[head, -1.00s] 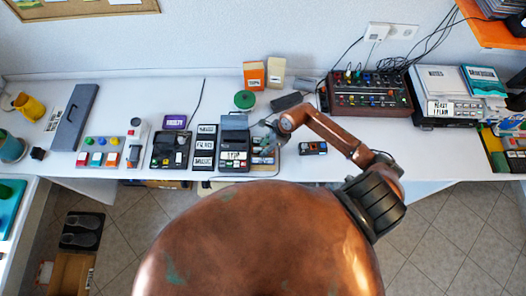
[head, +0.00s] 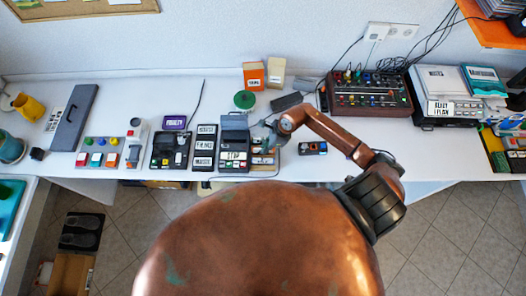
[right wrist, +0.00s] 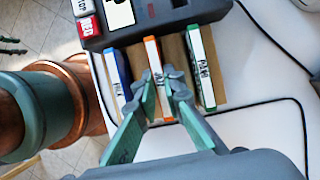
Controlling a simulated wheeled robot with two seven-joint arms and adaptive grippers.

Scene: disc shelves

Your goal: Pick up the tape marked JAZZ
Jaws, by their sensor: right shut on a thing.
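Three tapes stand side by side in a brown holder (right wrist: 132,57) in the right wrist view: a blue-edged tape (right wrist: 117,75), an orange-edged tape (right wrist: 152,52) and a green-edged tape (right wrist: 201,66). The middle, orange-edged tape carries a label that seems to read JAZZ, partly covered by my fingers. My right gripper (right wrist: 170,88) is shut on this tape, its fingers on either side. The tape still sits between its neighbours. In the head view my right gripper (head: 268,138) is over the holder, just right of the black player. My left gripper is not in view.
The black player with a STOP label (head: 235,157) stands directly left of the holder. A mixer (head: 368,94) stands farther right. A black cable (right wrist: 262,101) runs beside the holder. White table is free near the small device.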

